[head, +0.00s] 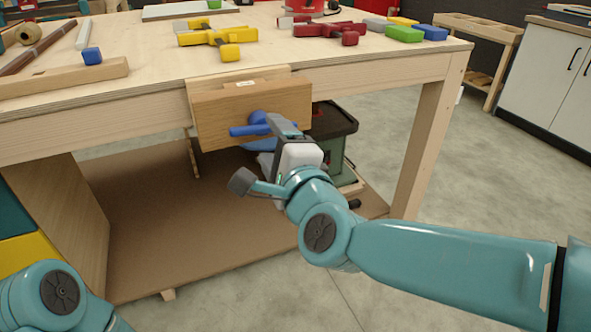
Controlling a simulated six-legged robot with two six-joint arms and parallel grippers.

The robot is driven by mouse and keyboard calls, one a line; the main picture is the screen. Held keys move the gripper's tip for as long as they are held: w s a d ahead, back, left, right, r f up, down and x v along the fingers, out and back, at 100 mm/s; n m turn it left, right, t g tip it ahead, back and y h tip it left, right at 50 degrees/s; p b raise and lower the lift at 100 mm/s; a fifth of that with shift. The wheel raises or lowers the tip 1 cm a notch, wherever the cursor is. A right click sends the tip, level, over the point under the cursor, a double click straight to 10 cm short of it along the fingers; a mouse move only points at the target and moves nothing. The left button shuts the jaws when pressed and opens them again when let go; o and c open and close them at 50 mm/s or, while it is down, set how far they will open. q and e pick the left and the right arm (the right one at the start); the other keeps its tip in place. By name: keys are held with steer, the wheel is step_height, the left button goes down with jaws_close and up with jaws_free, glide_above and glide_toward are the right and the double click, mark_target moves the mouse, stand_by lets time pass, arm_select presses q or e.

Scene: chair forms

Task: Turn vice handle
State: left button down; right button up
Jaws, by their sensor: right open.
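The wooden vice (220,100) is mounted on the front edge of the workbench.
The workbench top (140,40) holds yellow clamps (215,38), red clamps (325,29) and several coloured blocks. A dark green box (333,135) stands on the lower shelf (170,230) behind my right gripper. The floor to the right is clear.

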arm_select(q)
steer(key=shift+s+d+r+g+p, duration=0.15)
steer(key=shift+s+r+g+p, duration=0.15)
steer(key=shift+s+r+p, duration=0.55)
arm_select(e)
steer(key=v, duration=1.1)
arm_select(q)
steer(key=shift+w+r, duration=0.1)
steer(key=shift+r, duration=0.05)
